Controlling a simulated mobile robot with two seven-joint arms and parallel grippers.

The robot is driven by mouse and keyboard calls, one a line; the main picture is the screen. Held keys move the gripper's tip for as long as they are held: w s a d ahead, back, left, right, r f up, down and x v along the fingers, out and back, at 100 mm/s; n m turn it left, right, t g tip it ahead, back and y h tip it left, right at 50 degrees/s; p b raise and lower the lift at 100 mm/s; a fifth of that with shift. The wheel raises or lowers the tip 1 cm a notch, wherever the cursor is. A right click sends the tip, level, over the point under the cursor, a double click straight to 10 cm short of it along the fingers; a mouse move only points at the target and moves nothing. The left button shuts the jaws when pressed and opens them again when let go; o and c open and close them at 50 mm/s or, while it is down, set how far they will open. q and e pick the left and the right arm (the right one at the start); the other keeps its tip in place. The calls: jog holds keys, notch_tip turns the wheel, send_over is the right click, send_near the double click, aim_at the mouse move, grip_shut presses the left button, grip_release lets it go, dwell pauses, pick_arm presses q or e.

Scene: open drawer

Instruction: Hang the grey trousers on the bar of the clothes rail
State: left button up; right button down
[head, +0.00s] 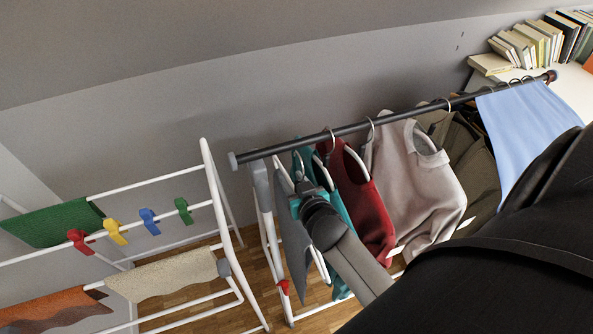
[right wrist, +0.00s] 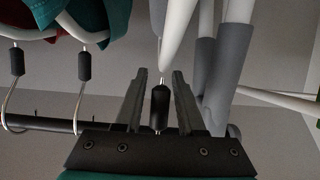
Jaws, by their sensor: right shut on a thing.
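The grey trousers (head: 293,240) hang from a white hanger near the left end of the clothes rail, partly covered by my right arm. My right gripper (head: 307,195) is just below the bar (head: 300,139), left of the teal garment. In the right wrist view, the gripper (right wrist: 160,95) is shut on the black neck (right wrist: 160,108) of the trousers' hanger (right wrist: 177,40). The hanger's hook is mostly hidden behind the gripper body, so I cannot tell whether it rests on the bar. My left gripper is not in view.
A white drying rack (head: 213,180) with cloths and coloured pegs stands left. Books (head: 530,42) lie back right.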

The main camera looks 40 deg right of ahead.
aim_at(284, 171)
jog(key=shift+w+d+r+b, duration=0.1)
jog(key=shift+w+d+b, duration=0.15)
jog(key=shift+w, duration=0.6)
jog(key=shift+w+d+b, duration=0.15)
jog(key=shift+w+b, duration=0.05)
jog(key=shift+w, duration=0.6)
jog(key=shift+w+d+b, duration=0.25)
jog(key=shift+w+b, duration=0.15)
jog(key=shift+w, duration=0.55)
jog(key=shift+w+d+b, duration=0.2)
jog(key=shift+w+b, duration=0.2)
jog(key=shift+w, duration=0.5)
jog(key=shift+f+b, duration=1)
jog(key=shift+f, duration=0.25)
jog(key=shift+c, duration=2.2)
grip_release()
jog(key=shift+f, duration=0.1)
jog(key=shift+s+f, duration=0.15)
jog(key=p+v, duration=0.3)
jog(key=v, duration=1.2)
jog(key=shift+a+p, duration=0.1)
jog(key=shift+p, duration=0.2)
